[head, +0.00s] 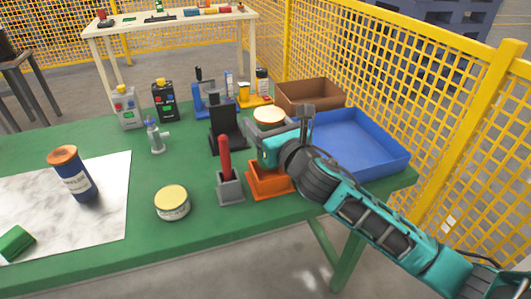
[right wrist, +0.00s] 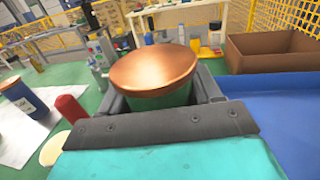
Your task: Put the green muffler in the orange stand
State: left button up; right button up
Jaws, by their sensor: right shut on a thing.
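The green muffler (right wrist: 168,98), with a copper-coloured round top, is between the fingers of my right gripper (right wrist: 165,100). In the head view its pale copper top (head: 269,115) faces up and it looks upright; its body is mostly hidden by the fingers. My right gripper (head: 278,130) is shut on it. The orange stand (head: 268,182) is on the green table near the front right edge, directly below my gripper in the picture. Its upper part is hidden by my gripper. I cannot tell the gap between muffler and stand. My left gripper is not in view.
A grey stand with a red cylinder (head: 226,160) is left of the orange stand, and a black stand (head: 228,140) is behind. A blue tray (head: 375,160) and brown box (head: 308,95) are right and behind. A blue muffler (head: 76,180) stands on a marbled sheet.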

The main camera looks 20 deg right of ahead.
jog(key=shift+f, duration=0.75)
notch_tip(320, 180, down, 4)
jog(key=shift+f+b, duration=0.1)
jog(key=shift+b, duration=0.95)
jog(key=shift+f, duration=0.1)
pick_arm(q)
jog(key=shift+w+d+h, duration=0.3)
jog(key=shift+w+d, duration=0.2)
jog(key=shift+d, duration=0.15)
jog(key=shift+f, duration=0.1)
pick_arm(e)
jog(key=shift+f, duration=0.1)
jog(key=o, duration=1.4)
